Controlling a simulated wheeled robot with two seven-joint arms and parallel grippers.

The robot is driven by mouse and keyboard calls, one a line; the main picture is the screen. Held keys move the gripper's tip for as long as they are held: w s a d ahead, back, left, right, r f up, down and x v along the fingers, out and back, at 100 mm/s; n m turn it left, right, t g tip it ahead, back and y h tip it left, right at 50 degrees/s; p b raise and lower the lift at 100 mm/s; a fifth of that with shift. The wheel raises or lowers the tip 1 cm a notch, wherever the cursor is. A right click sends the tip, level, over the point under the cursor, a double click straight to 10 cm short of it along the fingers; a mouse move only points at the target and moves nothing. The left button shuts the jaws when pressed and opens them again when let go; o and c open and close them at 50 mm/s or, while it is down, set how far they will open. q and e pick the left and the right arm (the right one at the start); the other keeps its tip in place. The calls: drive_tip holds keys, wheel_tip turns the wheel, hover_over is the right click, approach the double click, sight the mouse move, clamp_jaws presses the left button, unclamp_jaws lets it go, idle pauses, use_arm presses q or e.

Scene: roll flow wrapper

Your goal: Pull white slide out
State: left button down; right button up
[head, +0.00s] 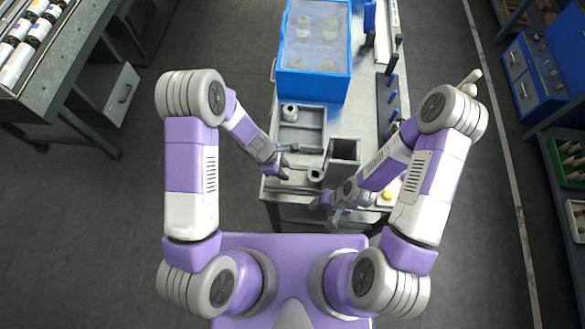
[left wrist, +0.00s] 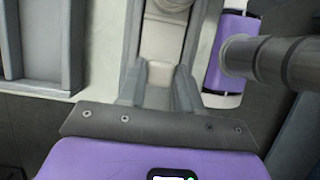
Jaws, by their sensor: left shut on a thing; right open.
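My left gripper (head: 284,170) is over the front left of the machine top, beside the grey tray. In the left wrist view its two fingers (left wrist: 159,88) are closed on a pale, off-white piece, which looks like the white slide (left wrist: 160,73). The piece lies between the fingertips, and a lighter strip continues upward beyond it. In the head view the gripper hides the slide, so I cannot tell how far out it is. My right gripper (head: 332,208) is open, low at the machine's front edge, with nothing visible between its fingers.
A blue-framed clear box (head: 315,88) stands behind the grey tray (head: 312,137). A dark square open box (head: 343,152) stands right of my left gripper. A yellow button (head: 387,196) is at the front right.

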use_arm(q)
drive_tip(key=a, duration=0.3)
drive_tip(key=shift+w, duration=0.15)
drive_tip(key=shift+a, duration=0.35)
drive_tip(key=c, duration=1.2)
unclamp_jaws()
drive_tip(key=o, duration=0.4)
drive_tip(key=shift+a, duration=0.15)
drive_tip(key=shift+o, duration=0.2)
drive_tip(key=shift+r, duration=0.3)
drive_tip(key=p+v, duration=0.2)
drive_tip(key=v, duration=0.5)
